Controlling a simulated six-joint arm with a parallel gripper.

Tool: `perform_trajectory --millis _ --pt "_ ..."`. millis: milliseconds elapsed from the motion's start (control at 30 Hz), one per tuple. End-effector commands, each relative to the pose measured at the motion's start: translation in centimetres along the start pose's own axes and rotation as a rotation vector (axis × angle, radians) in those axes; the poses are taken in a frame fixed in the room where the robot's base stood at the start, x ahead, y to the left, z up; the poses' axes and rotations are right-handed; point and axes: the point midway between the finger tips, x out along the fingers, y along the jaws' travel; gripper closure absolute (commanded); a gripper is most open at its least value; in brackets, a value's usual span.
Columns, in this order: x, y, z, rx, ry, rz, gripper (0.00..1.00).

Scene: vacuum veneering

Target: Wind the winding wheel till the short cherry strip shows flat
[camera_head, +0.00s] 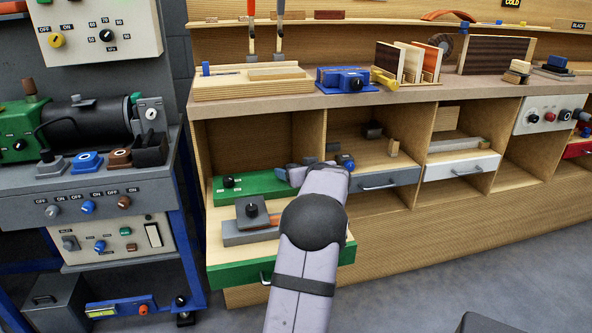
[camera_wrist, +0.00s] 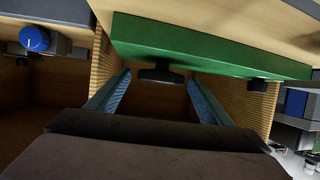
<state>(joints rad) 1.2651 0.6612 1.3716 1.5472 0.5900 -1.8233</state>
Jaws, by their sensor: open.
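My gripper (camera_head: 293,172) is over the back of the open green-fronted drawer, near the right end of the green panel (camera_head: 258,185). In the wrist view my gripper (camera_wrist: 158,95) is open, its two blue-grey fingers wide apart with nothing held. A dark knob-like part (camera_wrist: 160,74) under a green slab (camera_wrist: 210,50) shows beyond the fingers. A grey block with a black knob (camera_head: 252,210) sits in the drawer, with an orange-brown strip (camera_head: 276,220) beside it. I cannot tell which part is the winding wheel. A curved orange strip (camera_head: 450,15) lies on the upper shelf; I cannot tell which strip is cherry.
A grey drawer (camera_head: 392,180) with a blue knob (camera_head: 345,161) near it is to the right, then a white drawer (camera_head: 462,169). The worktop (camera_head: 300,103) overhangs the cubbies. A machine bench (camera_head: 90,190) stands left. My arm hides part of the green-fronted drawer.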

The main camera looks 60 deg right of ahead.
Motion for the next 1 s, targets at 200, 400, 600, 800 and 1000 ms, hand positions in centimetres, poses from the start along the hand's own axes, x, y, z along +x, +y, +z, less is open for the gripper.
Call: perform_trajectory --millis 200,400,600,800,1000 --pt "-1.3 0.0 0.0 -0.001 0.001 0.001 0.26" --pt "-4.0 0.1 -0.1 -0.001 0.002 0.003 0.26" --pt "-6.3 0.1 -0.1 0.0 0.001 0.002 0.26" --pt "-7.3 0.0 0.0 0.0 0.001 0.001 0.26" --pt "-7.3 0.0 0.0 0.0 0.001 0.001 0.26"
